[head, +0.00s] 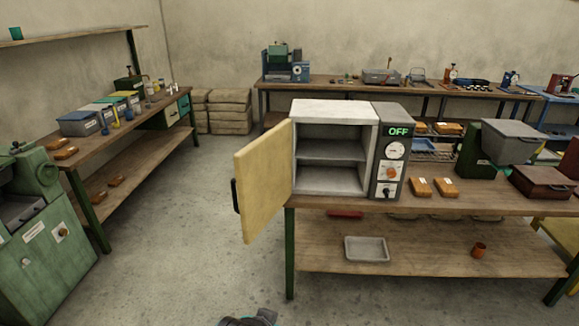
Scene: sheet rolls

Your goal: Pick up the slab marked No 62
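Two orange-brown slabs with small pale labels lie side by side on the workbench right of the oven: a left slab (420,187) and a right slab (446,187). Similar slabs (66,153) lie on the left bench and more slabs (115,180) on its lower shelf. The labels are too small to read, so I cannot tell which slab is No 62. A dark piece of what looks like my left gripper (250,319) shows at the bottom edge, far from every slab; its fingers are not clear. My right gripper is out of view.
The oven (335,110) has its yellowish door (264,180) swung open to the left, its shelves empty and its display reading OFF. A green machine (40,250) stands left. Floor between is clear.

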